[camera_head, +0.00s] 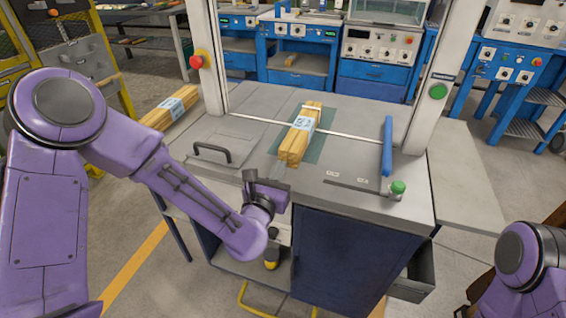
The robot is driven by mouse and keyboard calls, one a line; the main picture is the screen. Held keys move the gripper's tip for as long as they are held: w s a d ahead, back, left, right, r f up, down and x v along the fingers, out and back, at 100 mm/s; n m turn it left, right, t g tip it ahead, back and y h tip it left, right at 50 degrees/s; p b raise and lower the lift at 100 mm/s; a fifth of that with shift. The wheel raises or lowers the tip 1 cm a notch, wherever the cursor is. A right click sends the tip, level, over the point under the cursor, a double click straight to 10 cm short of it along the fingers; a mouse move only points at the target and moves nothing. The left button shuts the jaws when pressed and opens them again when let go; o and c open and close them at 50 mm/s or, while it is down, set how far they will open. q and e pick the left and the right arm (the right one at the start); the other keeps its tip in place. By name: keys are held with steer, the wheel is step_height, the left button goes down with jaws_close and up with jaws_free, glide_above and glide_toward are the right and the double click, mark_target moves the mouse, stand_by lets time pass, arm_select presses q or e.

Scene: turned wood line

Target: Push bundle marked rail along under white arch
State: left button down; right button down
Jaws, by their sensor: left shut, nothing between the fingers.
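A bundle of light wooden rails (294,147) with a pale label lies on a green patch of the grey machine table (250,155). I cannot read the label. A white arch (213,75) stands over the table; its other upright is at the right, and its top is out of view. The bundle lies between the uprights. My left gripper (284,178) is shut and empty just in front of the bundle's near end; I cannot tell whether they touch. My right gripper is out of view.
A second labelled bundle (168,108) lies on a side surface left of the arch. A black handle (212,153), a blue bar (387,146) and a green button (397,187) are on the table. A thin pale bar (350,134) crosses it. A right side shelf (475,170) is bare.

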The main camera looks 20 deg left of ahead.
mark_target(288, 153)
arm_select(q)
steer(key=w, duration=0.4)
steer(key=shift+d+p, duration=0.1)
steer(key=shift+p, duration=0.25)
steer(key=shift+w, duration=0.15)
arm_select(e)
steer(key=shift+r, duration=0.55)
